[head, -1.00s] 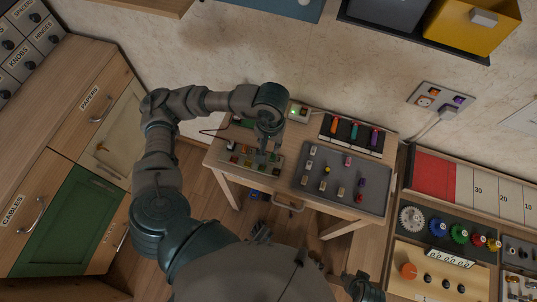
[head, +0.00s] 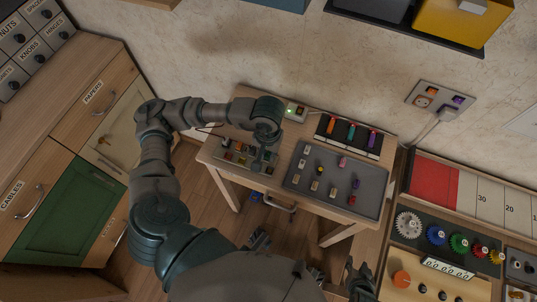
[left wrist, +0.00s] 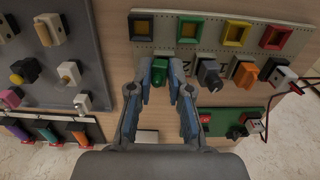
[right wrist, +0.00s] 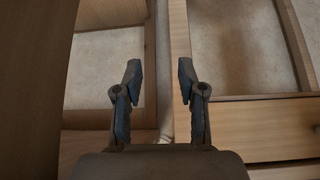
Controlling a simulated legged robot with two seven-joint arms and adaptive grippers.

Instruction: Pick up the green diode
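The green diode (left wrist: 159,74) stands at the edge of a light board with coloured square sockets (left wrist: 211,30) in the left wrist view. The board also shows in the head view (head: 232,160). My left gripper (left wrist: 165,68) has its fingertips close together on both sides of the diode and looks shut on it. In the head view my left gripper (head: 262,160) points down over the board, and the diode cannot be made out there. My right gripper (right wrist: 158,75) is open and empty, away from the table.
Beside the diode stand a grey part (left wrist: 208,73) and an orange part (left wrist: 246,74). A grey tray (head: 307,188) with several small components lies to the right. Wooden cabinets (head: 60,190) stand at the left.

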